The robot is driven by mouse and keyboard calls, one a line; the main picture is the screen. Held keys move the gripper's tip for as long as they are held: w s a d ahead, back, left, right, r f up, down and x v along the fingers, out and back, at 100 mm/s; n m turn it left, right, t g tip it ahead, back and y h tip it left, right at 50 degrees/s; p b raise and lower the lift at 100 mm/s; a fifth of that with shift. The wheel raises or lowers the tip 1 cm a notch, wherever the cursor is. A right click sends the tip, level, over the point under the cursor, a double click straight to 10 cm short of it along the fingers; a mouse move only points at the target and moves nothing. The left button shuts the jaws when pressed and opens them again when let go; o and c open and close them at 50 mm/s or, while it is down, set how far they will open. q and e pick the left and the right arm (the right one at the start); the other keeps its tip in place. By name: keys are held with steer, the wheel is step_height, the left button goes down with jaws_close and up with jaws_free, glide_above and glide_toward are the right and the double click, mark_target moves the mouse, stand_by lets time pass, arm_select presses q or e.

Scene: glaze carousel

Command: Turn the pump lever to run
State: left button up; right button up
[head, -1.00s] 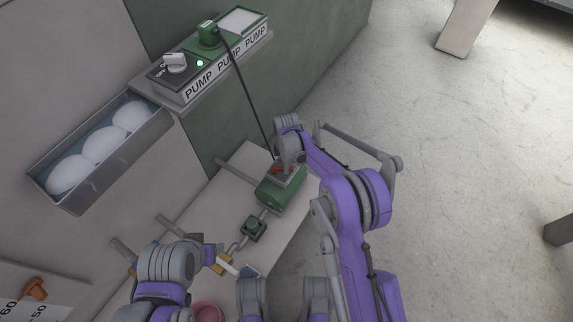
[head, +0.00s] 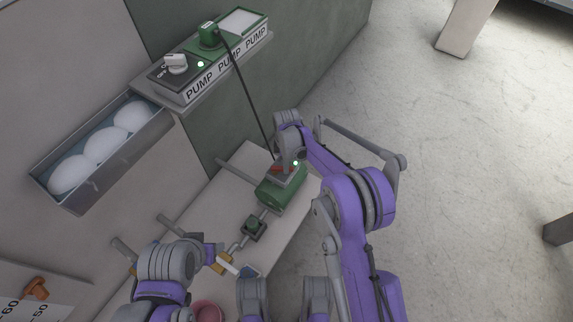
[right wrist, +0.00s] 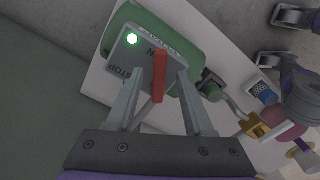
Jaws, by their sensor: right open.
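The green pump (head: 283,192) lies on the pale bench, and it also shows in the right wrist view (right wrist: 190,30). My right gripper (right wrist: 155,90) is open over the plate, one finger on each side of the lever. I cannot tell whether either finger touches it. In the head view the right gripper (head: 287,165) partly hides the lever. My left arm is at lower left; its fingers are not clear.
A bin of white rounded things (head: 102,145) hangs on the wall. A green fitting (head: 253,228) and pink bowl (head: 206,312) are on the bench.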

step_height(320, 180, up, 9)
steer(key=p, duration=0.1)
steer(key=shift+p, duration=0.4)
steer(key=shift+f, duration=0.1)
